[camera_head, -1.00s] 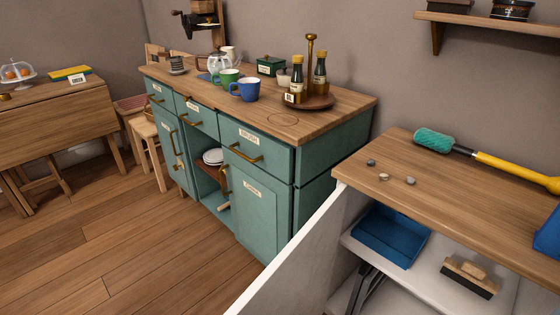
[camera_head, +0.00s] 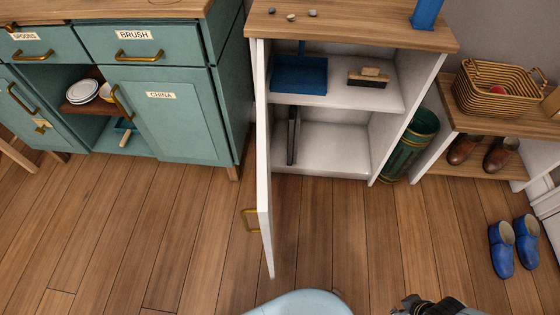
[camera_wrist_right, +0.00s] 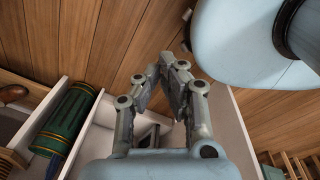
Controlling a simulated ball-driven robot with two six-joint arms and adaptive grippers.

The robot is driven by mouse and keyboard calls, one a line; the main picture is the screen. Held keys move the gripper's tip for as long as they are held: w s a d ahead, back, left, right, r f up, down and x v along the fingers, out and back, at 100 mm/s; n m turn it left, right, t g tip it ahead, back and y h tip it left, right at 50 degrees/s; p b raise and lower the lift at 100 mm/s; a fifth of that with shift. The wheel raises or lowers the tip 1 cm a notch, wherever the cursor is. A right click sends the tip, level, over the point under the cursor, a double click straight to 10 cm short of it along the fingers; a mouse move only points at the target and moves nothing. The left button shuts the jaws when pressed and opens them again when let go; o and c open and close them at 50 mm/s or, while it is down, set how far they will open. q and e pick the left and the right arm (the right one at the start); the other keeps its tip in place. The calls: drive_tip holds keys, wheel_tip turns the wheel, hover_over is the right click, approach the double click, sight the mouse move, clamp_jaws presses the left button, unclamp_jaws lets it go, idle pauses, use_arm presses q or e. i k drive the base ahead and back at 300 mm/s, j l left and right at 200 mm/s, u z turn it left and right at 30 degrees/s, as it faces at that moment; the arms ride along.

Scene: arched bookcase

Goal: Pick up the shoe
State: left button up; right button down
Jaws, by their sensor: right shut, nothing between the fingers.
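A pair of blue clog-like shoes (camera_head: 513,248) stands on the floor at the right edge of the head view. Two brown shoes (camera_head: 482,152) sit side by side on the low shelf under the basket at the right. My right gripper (camera_wrist_right: 167,68) is shut and empty in the right wrist view, apart from any shoe. My left gripper is in neither view.
A white cabinet (camera_head: 388,150) has its door (camera_head: 263,165) swung open toward me. A green umbrella stand (camera_head: 413,145) is between it and the shoe bench (camera_head: 540,122), which carries a wicker basket (camera_head: 495,92). A teal sideboard (camera_head: 165,115) is at left. Floor before the cabinet is clear.

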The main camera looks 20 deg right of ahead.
sight(502, 239)
drive_tip(key=i+j+z, duration=0.15)
drive_tip(key=z, duration=0.25)
drive_tip(key=j+z, duration=0.35)
drive_tip(key=i+j+z, duration=0.1)
drive_tip(key=j+z, duration=0.7)
drive_tip(key=z, duration=1.75)
drive_tip(key=i+l+u, duration=0.1)
drive_tip(key=u, duration=0.35)
drive_tip(key=i+l+u, duration=0.1)
drive_tip(key=u, duration=0.35)
drive_tip(key=l+u, duration=0.25)
drive_tip(key=u, duration=0.2)
drive_tip(key=l+u, duration=0.2)
drive_tip(key=u, duration=0.25)
drive_tip(key=i+l+u, duration=0.1)
drive_tip(key=l+u, duration=0.75)
drive_tip(key=k+l+u, duration=0.1)
drive_tip(key=l+u, duration=0.35)
drive_tip(key=l, duration=0.15)
drive_tip(key=l+u, duration=0.25)
drive_tip(key=l, duration=0.35)
drive_tip(key=l+u, duration=0.3)
drive_tip(key=l, duration=0.3)
drive_tip(key=l+z, duration=0.2)
drive_tip(key=z, duration=0.25)
drive_tip(key=i+l+z, duration=0.15)
drive_tip(key=z, duration=0.3)
